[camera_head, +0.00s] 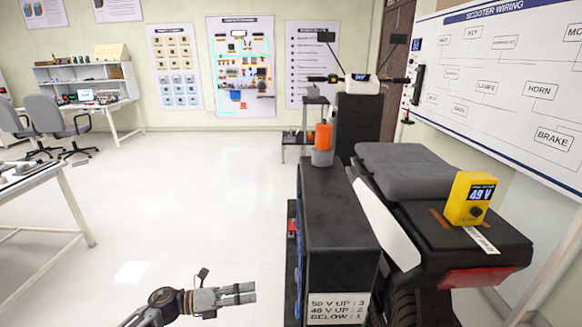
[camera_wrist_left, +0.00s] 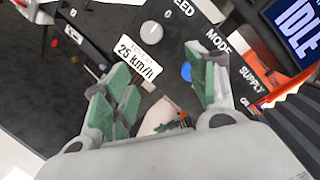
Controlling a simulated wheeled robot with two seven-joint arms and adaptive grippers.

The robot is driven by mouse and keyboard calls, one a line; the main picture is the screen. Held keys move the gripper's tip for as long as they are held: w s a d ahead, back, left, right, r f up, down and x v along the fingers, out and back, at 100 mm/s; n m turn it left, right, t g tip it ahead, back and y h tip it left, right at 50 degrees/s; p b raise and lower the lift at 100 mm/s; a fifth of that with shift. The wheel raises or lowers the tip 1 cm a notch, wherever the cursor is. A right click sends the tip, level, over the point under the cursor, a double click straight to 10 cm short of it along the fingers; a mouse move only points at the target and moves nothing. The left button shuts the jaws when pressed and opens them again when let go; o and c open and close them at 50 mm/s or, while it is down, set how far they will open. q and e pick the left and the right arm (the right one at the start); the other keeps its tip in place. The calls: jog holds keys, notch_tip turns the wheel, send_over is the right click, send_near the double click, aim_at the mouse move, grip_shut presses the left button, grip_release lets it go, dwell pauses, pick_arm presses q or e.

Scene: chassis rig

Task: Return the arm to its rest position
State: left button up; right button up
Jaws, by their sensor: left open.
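My left gripper (camera_head: 238,294) is low in the head view, in front of the pale floor and left of the black cabinet (camera_head: 335,215). It also shows in the wrist view (camera_wrist_left: 158,62), with its green-padded fingers spread and nothing held between them. Past the fingers is a dark control panel (camera_wrist_left: 160,88) with a grey knob (camera_wrist_left: 150,34), a "25 km/h" label (camera_wrist_left: 138,58) and a blue button (camera_wrist_left: 186,72). A display (camera_wrist_left: 297,28) there reads "IDLE". Part of the panel is hidden behind the fingers. My right gripper is not in view.
A scooter with a grey seat (camera_head: 405,170) stands right of the cabinet, with a yellow "49 V" meter (camera_head: 470,200) on it. An orange cylinder (camera_head: 323,136) stands at the cabinet's far end. A table (camera_head: 40,178) is at left. The middle floor is clear.

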pick_arm(q)
jog(key=w+a+n+t+y, duration=1)
jog(key=w+a+n+t, duration=0.25)
jog(key=w+n, duration=0.45)
jog(key=s+a+f+n+g+y, duration=0.2)
jog(key=a+f+n+g+y, duration=0.2)
jog(key=a+f+n+y, duration=0.7)
jog(key=s+d+f+n+g+h, duration=0.1)
jog(key=s+d+f+n+g, duration=0.1)
jog(key=s+f+n+g, duration=0.25)
jog(key=s+d+f+n+g, duration=0.1)
jog(key=s+d+f+n, duration=0.2)
jog(key=s+f, duration=0.35)
jog(key=s+d+f+g+h, duration=0.1)
jog(key=s+d+f, duration=0.2)
jog(key=s, duration=0.6)
jog(key=s+d+f+n+g+h+p, duration=0.1)
jog(key=s+d+f, duration=0.3)
jog(key=s, duration=0.6)
jog(key=s+d+f+n+g+h, duration=0.1)
jog(key=s+d+f+g, duration=0.2)
jog(key=s+f, duration=0.4)
jog(key=shift+s+d+f, duration=0.25)
jog(key=shift+s+d, duration=0.1)
jog(key=shift+s, duration=0.85)
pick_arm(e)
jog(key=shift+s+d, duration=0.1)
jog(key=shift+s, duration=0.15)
